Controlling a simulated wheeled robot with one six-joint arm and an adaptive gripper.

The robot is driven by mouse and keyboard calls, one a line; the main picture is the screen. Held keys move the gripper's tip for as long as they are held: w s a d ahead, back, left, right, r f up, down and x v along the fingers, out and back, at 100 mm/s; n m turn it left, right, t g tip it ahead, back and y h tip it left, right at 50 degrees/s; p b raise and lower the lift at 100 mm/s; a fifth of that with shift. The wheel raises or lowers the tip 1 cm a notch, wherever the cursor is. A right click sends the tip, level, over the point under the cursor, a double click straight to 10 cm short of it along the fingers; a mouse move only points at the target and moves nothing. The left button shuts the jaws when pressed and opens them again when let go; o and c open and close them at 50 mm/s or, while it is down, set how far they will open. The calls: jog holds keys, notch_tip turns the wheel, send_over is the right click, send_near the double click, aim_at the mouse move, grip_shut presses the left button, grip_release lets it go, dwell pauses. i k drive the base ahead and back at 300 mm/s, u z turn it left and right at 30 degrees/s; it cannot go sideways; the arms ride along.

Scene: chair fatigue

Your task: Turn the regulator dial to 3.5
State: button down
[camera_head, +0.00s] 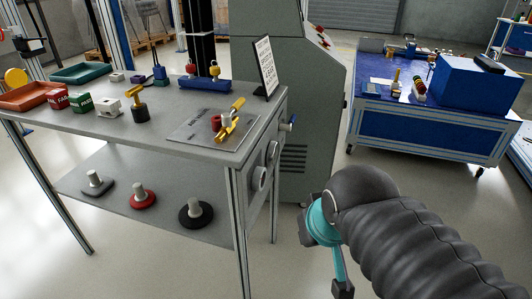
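Several round grey dials sit on the right end panel of the grey workbench. The nearer one (260,178) and the farther one (272,151) are seen nearly edge-on, so no scale or number can be read. A blue knob (292,121) sticks out near the bench's far right corner. I cannot tell which of these is the regulator dial. My arm reaches in from the lower right, right of the bench and apart from the dials. Its teal part runs down to a dark end at the bottom edge. No gripper fingers show.
The workbench top (165,135) holds a grey plate with a yellow valve (229,121), a blue bar with red and yellow knobs (204,85), and a sign (265,66). A grey cabinet (300,95) stands behind.

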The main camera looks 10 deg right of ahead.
aim_at(259, 175)
jog(key=u, duration=1.3)
jog(key=k, duration=1.25)
jog(key=z, duration=1.5)
jog(key=i, duration=0.5)
jog(key=z, duration=0.05)
